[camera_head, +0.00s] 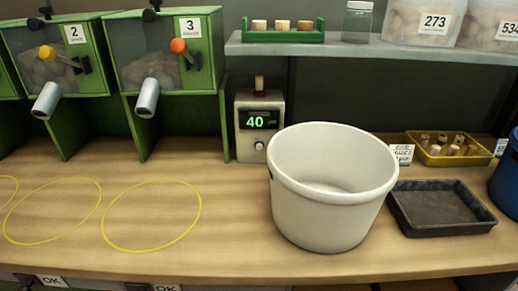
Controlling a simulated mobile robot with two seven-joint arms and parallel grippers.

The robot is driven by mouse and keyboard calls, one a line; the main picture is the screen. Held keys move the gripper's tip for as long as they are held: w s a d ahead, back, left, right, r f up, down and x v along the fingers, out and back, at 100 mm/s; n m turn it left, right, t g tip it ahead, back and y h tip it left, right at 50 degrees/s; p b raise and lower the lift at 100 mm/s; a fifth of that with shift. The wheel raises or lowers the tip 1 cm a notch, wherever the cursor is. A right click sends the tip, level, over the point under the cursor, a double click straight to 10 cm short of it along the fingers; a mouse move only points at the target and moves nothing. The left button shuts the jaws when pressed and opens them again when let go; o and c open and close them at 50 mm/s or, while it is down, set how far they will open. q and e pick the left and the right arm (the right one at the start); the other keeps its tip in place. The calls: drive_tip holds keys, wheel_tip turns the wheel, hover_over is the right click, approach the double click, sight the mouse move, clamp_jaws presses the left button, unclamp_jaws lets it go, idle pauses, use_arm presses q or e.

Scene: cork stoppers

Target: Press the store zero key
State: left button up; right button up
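A cork-coloured piece with a red lower part (259,86) stands on top of the box. The white bucket (328,222) hides part of the box's lower right. Neither of my grippers is in view.
Green dispensers 2 (72,101) and 3 (178,80) have grey spouts. Yellow rings (147,249) mark clear bench before them. A black tray (440,230) and yellow cork tray (425,158) lie right of the bucket. A shelf (330,48) overhangs the box's right side.

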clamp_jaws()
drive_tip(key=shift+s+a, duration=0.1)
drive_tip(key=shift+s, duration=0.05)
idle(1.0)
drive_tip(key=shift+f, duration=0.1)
